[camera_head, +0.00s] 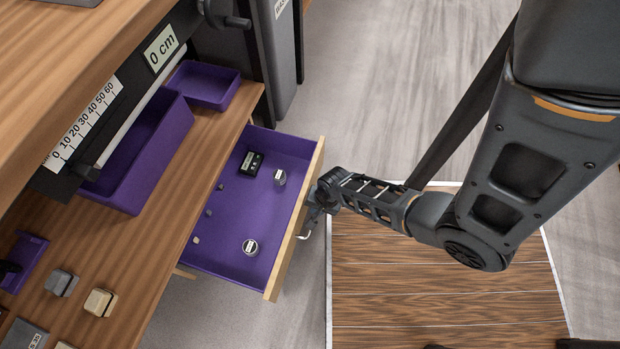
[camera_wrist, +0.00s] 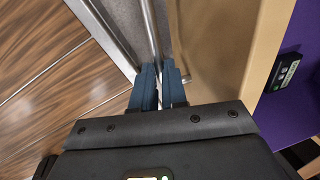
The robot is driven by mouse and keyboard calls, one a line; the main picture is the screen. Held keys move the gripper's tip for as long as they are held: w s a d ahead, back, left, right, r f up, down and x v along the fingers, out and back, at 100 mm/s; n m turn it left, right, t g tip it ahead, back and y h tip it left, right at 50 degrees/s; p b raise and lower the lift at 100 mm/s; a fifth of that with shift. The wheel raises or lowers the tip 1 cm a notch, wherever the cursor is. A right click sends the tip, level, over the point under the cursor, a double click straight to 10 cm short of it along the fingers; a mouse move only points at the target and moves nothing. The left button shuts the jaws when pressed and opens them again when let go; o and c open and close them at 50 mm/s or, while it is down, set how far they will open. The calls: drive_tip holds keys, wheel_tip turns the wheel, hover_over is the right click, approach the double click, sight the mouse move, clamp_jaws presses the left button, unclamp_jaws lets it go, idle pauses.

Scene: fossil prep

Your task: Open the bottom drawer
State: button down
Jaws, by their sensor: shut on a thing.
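A drawer with a purple inside and a pale wooden front (camera_head: 296,222) is pulled out from under the wooden bench. I cannot tell from these views whether other drawers lie below it. Its metal handle (camera_head: 303,236) is on the outer face, and the bar also shows in the wrist view (camera_wrist: 152,30). My gripper (camera_head: 317,204) is at the drawer front, shut on the handle. In the wrist view its two blue-grey fingers (camera_wrist: 160,86) close around the bar. Part of the handle is hidden by the fingers.
Inside the drawer are a black box (camera_head: 251,163), two round containers (camera_head: 250,247) and several small bits. Purple trays (camera_head: 205,84) and small blocks (camera_head: 100,302) are on the bench. A dark cabinet (camera_head: 276,50) stands behind.

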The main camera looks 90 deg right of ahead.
drive_tip(key=shift+s, duration=0.1)
drive_tip(key=c, duration=1.2)
unclamp_jaws()
drive_tip(key=shift+o, duration=0.2)
wheel_tip(320, 180, up, 8)
drive_tip(key=s+p, duration=0.1)
drive_tip(key=p, duration=0.2)
drive_tip(key=shift+s+a+f+p, duration=0.2)
drive_tip(key=shift+p, duration=0.1)
